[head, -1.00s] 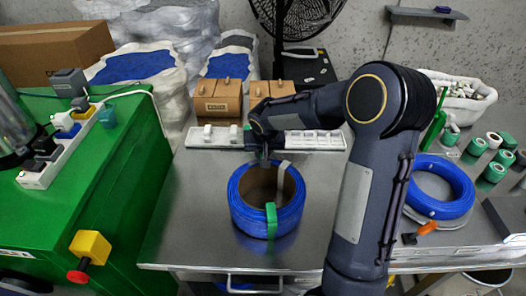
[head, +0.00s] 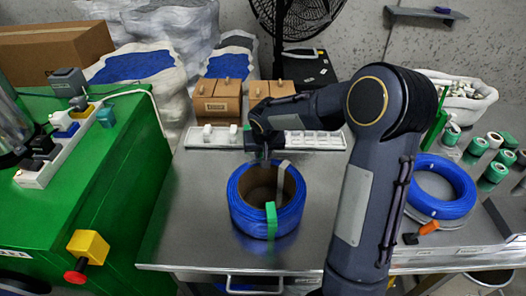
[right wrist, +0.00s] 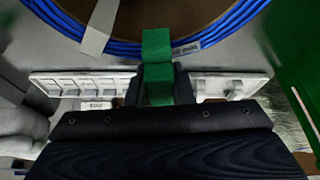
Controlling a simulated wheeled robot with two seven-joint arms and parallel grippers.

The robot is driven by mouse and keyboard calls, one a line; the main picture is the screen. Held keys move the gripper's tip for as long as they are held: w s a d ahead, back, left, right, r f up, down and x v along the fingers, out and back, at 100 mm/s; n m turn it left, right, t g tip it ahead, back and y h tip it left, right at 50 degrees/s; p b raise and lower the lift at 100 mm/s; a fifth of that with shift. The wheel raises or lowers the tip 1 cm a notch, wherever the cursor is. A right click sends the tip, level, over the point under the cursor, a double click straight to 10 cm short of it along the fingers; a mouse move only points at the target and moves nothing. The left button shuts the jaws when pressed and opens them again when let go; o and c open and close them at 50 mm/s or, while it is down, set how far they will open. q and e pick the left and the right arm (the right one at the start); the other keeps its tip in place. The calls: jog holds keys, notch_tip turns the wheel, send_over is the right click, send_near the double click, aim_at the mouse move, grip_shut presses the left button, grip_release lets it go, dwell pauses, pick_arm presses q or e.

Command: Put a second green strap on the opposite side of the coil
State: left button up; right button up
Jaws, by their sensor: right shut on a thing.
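The blue cable coil (head: 248,217) stands on the metal table around a brown core. A green strap (head: 271,219) is on its near side and a pale grey strap (head: 282,174) crosses its far right rim. My right gripper (head: 264,155) is at the coil's far side, its fingertips hard to make out there. In the right wrist view, my right gripper (right wrist: 158,88) is shut on a green strap (right wrist: 157,48). That strap overlaps the coil's blue rim (right wrist: 215,35) in the picture; whether it is wrapped around it I cannot tell. My left gripper is out of view.
A second blue coil (head: 440,205) lies right of my arm, near an orange-handled tool (head: 428,228). Green rolls (head: 478,146) stand at the right. A white tray (head: 318,140) and brown boxes (head: 218,100) are behind the coil. The table left of the coil is clear.

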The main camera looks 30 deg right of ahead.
jog(key=shift+f+b, duration=0.35)
jog(key=shift+f, duration=0.1)
jog(key=shift+r, duration=0.25)
jog(key=shift+r+p, duration=0.3)
jog(key=shift+r, duration=0.1)
jog(key=shift+f+b, duration=0.4)
jog(key=shift+b, duration=0.15)
dwell(1.1)
jog(key=o, duration=0.6)
jog(key=shift+o, duration=0.3)
